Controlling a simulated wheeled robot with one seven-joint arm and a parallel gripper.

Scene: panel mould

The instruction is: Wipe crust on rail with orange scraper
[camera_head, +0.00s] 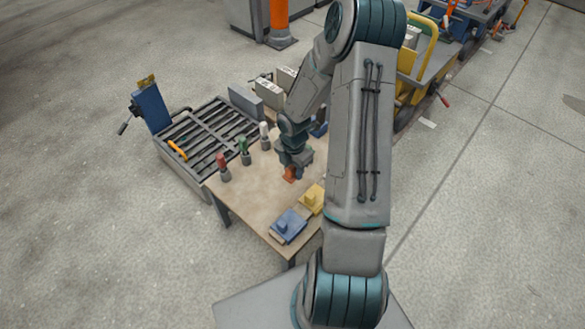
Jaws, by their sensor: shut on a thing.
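My gripper (291,169) is over the table, near its middle, pointing down. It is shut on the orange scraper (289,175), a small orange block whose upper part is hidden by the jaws. The scraper is at or just above the table top; I cannot tell whether it touches. I cannot make out any crust. Which part is the rail is unclear; a grey slatted frame (208,111) with long dark bars stands beyond the table's left side.
The brown table (245,195) holds red (222,167), green (244,152) and white (264,137) topped bottles, plus a blue block (289,225) and a yellow block (311,199) near the front. An orange-yellow bar (177,149) lies on the slatted frame. The table's left front is clear.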

